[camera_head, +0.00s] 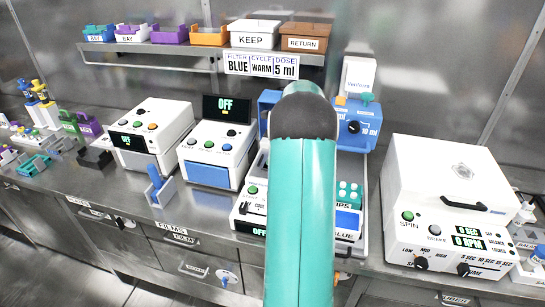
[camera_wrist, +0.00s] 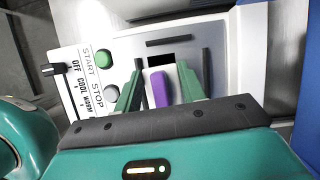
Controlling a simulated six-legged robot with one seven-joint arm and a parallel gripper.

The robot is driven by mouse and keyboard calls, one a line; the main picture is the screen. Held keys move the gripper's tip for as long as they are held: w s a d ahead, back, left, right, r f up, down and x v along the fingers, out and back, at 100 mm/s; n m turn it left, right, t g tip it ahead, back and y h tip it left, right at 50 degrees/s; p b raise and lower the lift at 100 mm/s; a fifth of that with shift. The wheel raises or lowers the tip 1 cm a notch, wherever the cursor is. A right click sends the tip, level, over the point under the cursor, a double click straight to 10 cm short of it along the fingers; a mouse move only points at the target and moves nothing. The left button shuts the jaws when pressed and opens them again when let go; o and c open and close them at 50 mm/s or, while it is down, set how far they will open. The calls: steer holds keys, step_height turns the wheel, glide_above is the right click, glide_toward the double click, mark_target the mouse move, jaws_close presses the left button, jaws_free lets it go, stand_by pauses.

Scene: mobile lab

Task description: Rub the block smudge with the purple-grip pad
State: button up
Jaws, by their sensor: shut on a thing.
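My gripper (camera_wrist: 160,75) shows in the wrist view with its two green fingers on either side of a purple grip (camera_wrist: 159,92). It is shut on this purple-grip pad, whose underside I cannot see. The pad is over a white machine (camera_wrist: 95,55) with a green START button, a grey STOP button and an OFF, COOL, WARM slider. A dark rectangular opening (camera_wrist: 160,57) and dark bars show just beyond the fingertips. I cannot make out a smudge. In the head view my teal arm hides the gripper and pad.
A white SPIN machine (camera_head: 445,200) stands to the right. A white device reading OFF (camera_head: 220,150) and another white device (camera_head: 150,135) stand to the left. A blue dispenser (camera_head: 357,125) is behind my arm. A shelf (camera_head: 150,50) holds several bins. A blue stand (camera_head: 160,188) sits near the bench edge.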

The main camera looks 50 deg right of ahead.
steer(key=shift+r, duration=2.45)
steer(key=shift+r, duration=1.5)
